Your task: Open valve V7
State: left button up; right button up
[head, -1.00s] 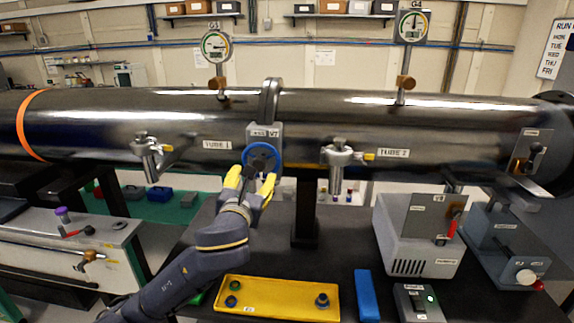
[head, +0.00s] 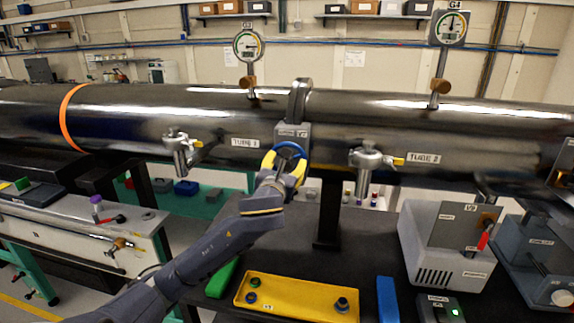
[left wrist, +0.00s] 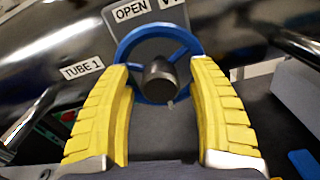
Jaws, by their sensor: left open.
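Valve V7 is a blue handwheel (head: 290,147) with a dark hub, mounted on a grey metal block (head: 296,131) at the flange between the two tubes. In the left wrist view the blue wheel (left wrist: 126,59) lies ahead of the hub and a label (left wrist: 131,11) reading OPEN is above it. My left gripper (head: 285,168) is open, its yellow fingers at the lower part of the wheel, one on each side. In the left wrist view the gripper (left wrist: 160,72) straddles the hub; whether the fingers touch the rim I cannot tell. My right gripper is not in view.
Metal side valves (head: 181,150) and (head: 369,158) flank V7 along the dark pipe. Gauges G3 (head: 248,46) and G4 (head: 450,28) stand above. A yellow tray (head: 290,300), a blue block (head: 387,299) and a grey box (head: 440,248) are on the dark bench below.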

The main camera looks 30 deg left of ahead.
pick_arm(q)
jog(key=shift+c, duration=0.2)
grip_shut()
